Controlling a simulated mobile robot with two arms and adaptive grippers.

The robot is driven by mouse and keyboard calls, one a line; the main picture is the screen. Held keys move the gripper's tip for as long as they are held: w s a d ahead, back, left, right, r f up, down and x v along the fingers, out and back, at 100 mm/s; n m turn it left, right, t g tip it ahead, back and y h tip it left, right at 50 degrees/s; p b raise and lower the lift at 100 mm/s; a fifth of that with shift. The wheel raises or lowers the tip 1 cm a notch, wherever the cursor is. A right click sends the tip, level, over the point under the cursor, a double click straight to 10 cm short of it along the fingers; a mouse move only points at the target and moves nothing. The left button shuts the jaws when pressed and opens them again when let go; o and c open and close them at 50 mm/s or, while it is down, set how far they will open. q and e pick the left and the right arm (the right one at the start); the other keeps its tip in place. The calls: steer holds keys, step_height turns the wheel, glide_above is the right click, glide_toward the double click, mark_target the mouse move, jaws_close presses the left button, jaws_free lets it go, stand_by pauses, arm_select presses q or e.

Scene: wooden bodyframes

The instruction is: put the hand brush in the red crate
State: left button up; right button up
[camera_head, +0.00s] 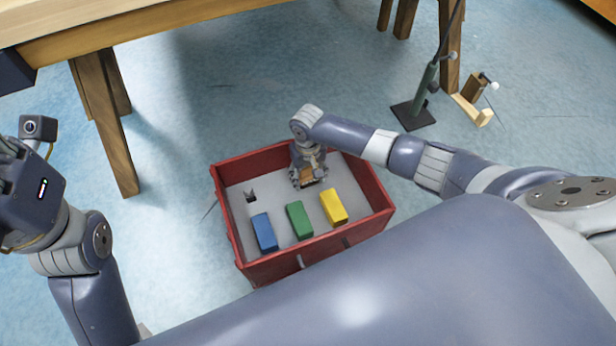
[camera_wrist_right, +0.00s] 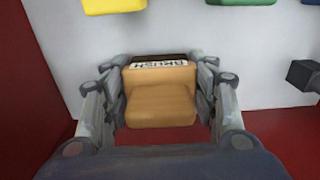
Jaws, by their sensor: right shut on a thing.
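The red crate (camera_head: 254,270) stands on the floor, with a pale grey inside. My right gripper (camera_head: 309,181) reaches down into the crate near its back wall. It is shut on the hand brush (camera_head: 310,174), a tan block with a dark edge. In the right wrist view the brush (camera_wrist_right: 160,100) sits between both fingers (camera_wrist_right: 160,112), with a label reading "BRUSH" on it. I cannot tell whether the brush touches the crate floor. My left arm (camera_head: 35,185) is at the left edge; its fingers are mostly out of the picture.
Blue (camera_head: 264,232), green (camera_head: 299,220) and yellow (camera_head: 333,207) blocks stand in the crate's front part. A small dark object (camera_head: 251,196) is at its left. A wooden table (camera_head: 120,30) stands behind. A green lamp stand (camera_head: 415,113) and a wooden piece (camera_head: 472,108) are at the back right.

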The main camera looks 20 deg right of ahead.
steer(key=o, duration=1)
steer(key=shift+f, duration=0.1)
steer(key=shift+o, duration=0.2)
